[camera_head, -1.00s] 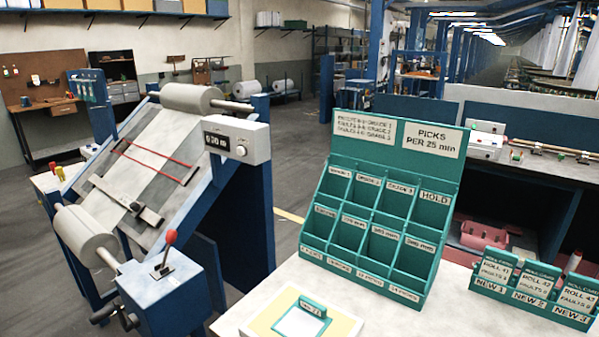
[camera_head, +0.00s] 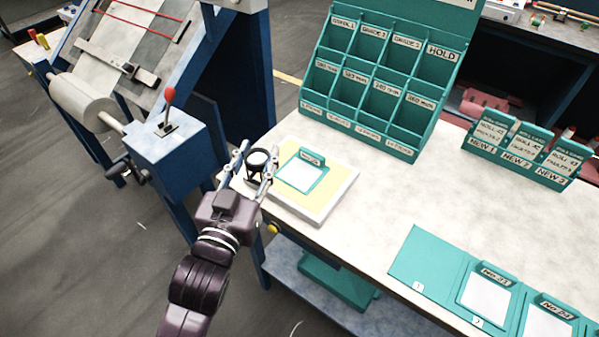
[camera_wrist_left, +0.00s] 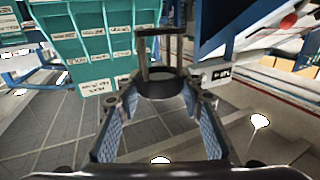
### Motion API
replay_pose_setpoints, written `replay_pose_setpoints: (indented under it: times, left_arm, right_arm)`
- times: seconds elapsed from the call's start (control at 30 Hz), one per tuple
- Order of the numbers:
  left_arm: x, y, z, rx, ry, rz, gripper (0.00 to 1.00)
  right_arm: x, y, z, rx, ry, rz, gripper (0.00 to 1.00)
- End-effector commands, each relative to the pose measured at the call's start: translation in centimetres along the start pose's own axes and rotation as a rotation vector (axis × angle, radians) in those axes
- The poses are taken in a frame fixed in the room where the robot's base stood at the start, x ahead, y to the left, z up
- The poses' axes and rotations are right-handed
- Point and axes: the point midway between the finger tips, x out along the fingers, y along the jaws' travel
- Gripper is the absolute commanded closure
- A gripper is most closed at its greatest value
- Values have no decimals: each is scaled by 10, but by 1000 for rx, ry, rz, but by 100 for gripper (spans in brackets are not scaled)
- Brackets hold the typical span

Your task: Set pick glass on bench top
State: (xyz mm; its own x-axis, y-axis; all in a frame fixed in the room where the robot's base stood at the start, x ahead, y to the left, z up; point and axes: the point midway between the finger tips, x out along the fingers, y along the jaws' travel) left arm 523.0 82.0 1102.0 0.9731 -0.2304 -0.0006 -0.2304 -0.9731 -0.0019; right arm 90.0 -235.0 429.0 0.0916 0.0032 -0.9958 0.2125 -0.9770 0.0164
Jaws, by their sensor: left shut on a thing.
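The pick glass (camera_head: 257,158) is a small black stand with a round, pale lens. It is between the fingers of my left gripper (camera_head: 253,170), which is shut on it, at the left end of the bench top (camera_head: 350,205). In the left wrist view, the black pick glass (camera_wrist_left: 160,84) shows between the tips of both fingers (camera_wrist_left: 157,98). Whether its foot touches the bench or hangs above it, I cannot tell. My right gripper is not in view.
A yellow and white board (camera_head: 335,196) with a green-framed card lies just right of my gripper. A green pigeonhole rack (camera_head: 375,95) stands behind. Green card holders (camera_head: 525,150) and a green folder (camera_head: 430,260) are to the right. The bench middle is clear.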

Motion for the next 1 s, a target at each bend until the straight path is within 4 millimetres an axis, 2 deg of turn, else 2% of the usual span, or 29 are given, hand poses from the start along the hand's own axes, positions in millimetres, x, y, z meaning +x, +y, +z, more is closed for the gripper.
replay_pose_setpoints:
  times: [0.03, 0.2, 0.5, 0.7, 1.0]
  left_arm:
    - [12, 6, -11, 4, 9, 20, 94]
    - [47, 26, -35, 5, 8, 78, 94]
    - [97, 52, -79, 2, 6, 145, 94]
    - [112, 57, -94, 0, 3, 154, 94]
    - [115, 57, -96, -2, 0, 154, 94]
  right_arm:
    - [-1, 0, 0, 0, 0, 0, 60]
    - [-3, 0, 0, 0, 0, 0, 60]
    - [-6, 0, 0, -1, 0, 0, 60]
    - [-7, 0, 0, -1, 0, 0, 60]
    - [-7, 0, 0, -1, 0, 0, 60]
